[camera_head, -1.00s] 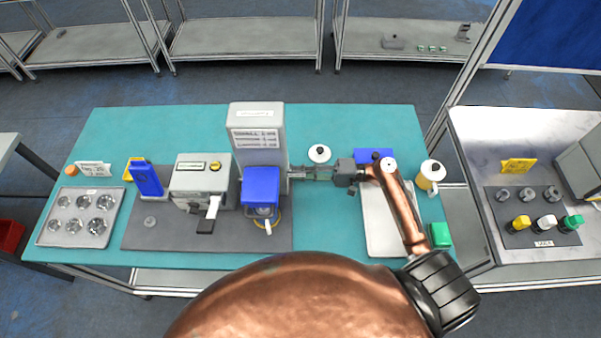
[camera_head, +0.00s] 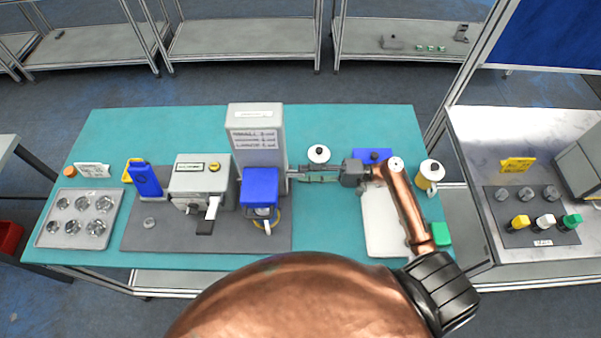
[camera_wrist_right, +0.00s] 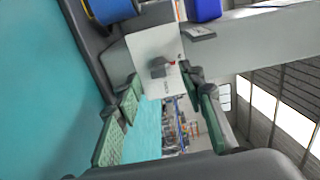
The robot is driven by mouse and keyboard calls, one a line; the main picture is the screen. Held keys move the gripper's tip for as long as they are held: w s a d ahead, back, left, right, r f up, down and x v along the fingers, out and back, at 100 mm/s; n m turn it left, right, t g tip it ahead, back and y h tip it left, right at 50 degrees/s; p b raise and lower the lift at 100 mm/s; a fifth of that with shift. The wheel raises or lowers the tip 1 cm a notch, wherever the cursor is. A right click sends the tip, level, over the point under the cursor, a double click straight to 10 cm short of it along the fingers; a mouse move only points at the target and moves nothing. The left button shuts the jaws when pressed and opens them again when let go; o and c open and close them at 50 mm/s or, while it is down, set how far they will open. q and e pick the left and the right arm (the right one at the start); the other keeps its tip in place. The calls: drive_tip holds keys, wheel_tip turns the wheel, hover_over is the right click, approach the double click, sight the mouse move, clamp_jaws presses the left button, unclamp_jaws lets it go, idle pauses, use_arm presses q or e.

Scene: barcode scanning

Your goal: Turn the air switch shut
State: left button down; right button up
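A tall grey machine (camera_head: 256,140) with a printed label stands at the back middle of the teal table. In the right wrist view, a small grey switch-like block (camera_wrist_right: 157,70) with a red spot sits on a white plate (camera_wrist_right: 146,48), which I take for the air switch. It is not visible in the head view. My right gripper (camera_head: 296,174) points left at the machine's right side. In the wrist view its green-padded fingers (camera_wrist_right: 165,118) are apart, with nothing between them; the block is ahead of them, apart. My left gripper is not in view.
A blue box (camera_head: 260,188) is on the machine's front. A white-lidded round container (camera_head: 319,154) stands close behind my right gripper. A blue block (camera_head: 373,155), a pale tray (camera_head: 385,235), a yellow-and-white jug (camera_head: 430,174) and a green block (camera_head: 440,234) are to the right.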

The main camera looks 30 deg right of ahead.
drive_tip(key=v, duration=0.5)
idle(0.5)
